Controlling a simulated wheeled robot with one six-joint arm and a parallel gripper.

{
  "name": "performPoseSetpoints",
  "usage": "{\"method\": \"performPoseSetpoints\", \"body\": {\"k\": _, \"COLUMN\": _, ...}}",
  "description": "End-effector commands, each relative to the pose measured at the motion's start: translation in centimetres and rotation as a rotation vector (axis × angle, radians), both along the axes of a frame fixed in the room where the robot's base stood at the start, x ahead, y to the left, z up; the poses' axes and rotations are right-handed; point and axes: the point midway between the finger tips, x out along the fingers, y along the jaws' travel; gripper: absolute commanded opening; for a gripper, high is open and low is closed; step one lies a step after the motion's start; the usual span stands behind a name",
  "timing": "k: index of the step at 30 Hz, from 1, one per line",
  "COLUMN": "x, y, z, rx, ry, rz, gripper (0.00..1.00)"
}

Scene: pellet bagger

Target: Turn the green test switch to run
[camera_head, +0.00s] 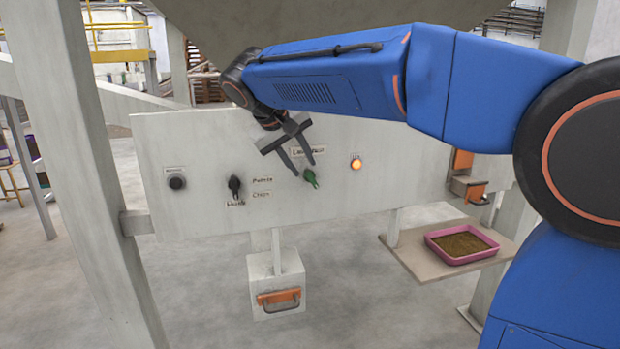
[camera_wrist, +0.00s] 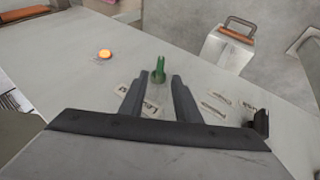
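The green test switch (camera_head: 311,178) is a small knob on the pale control panel (camera_head: 205,150). In the wrist view the green switch (camera_wrist: 158,70) stands just beyond my fingertips, roughly centred between them. My gripper (camera_head: 303,169) is open and empty, its two dark fingers apart, close to the switch on its upper left in the head view. In the wrist view my gripper (camera_wrist: 157,80) also shows a clear gap between its fingers. A label above the switch is partly covered by the fingers, and its text cannot be read.
A black selector switch (camera_head: 235,186) and a dark round button (camera_head: 177,182) sit left on the panel. A lit orange lamp (camera_head: 356,163) is right of the green switch. A box with an orange handle (camera_head: 278,297) hangs below. A pink tray (camera_head: 430,240) stands at right.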

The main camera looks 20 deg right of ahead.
Motion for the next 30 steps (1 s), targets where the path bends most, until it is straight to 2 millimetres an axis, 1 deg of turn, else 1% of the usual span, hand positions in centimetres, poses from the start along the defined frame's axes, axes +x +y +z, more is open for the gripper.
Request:
{"method": "performPoseSetpoints", "body": {"k": 1, "x": 0.3, "y": -0.5, "z": -0.8, "rx": -0.001, "ry": 0.002, "rz": -0.001, "gripper": 0.3}}
{"method": "performPoseSetpoints", "body": {"k": 6, "x": 1.4, "y": -1.8, "z": -3.0, "rx": 0.0, "ry": 0.002, "rz": -0.001, "gripper": 0.3}}
{"method": "performPoseSetpoints", "body": {"k": 12, "x": 2.3, "y": -2.8, "z": -4.9, "rx": 0.0, "ry": 0.001, "rz": -0.001, "gripper": 0.3}}
{"method": "performPoseSetpoints", "body": {"k": 17, "x": 2.6, "y": -3.2, "z": -5.5, "rx": 0.001, "ry": 0.0, "rz": 0.0, "gripper": 0.3}}
{"method": "performPoseSetpoints", "body": {"k": 25, "x": 2.7, "y": -3.2, "z": -5.6, "rx": 0.001, "ry": 0.0, "rz": 0.0, "gripper": 0.3}}
{"method": "performPoseSetpoints", "body": {"k": 26, "x": 2.7, "y": -3.2, "z": -5.6, "rx": 0.001, "ry": 0.0, "rz": 0.0, "gripper": 0.27}}
{"method": "performPoseSetpoints", "body": {"k": 27, "x": 2.7, "y": -3.2, "z": -5.6, "rx": 0.001, "ry": 0.0, "rz": 0.0, "gripper": 0.18}}
{"method": "performPoseSetpoints", "body": {"k": 29, "x": 2.7, "y": -3.2, "z": -5.6, "rx": 0.001, "ry": 0.0, "rz": 0.0, "gripper": 0.03}}
{"method": "performPoseSetpoints", "body": {"k": 30, "x": 2.7, "y": -3.2, "z": -5.6, "rx": 0.001, "ry": 0.0, "rz": 0.0, "gripper": 0.0}}
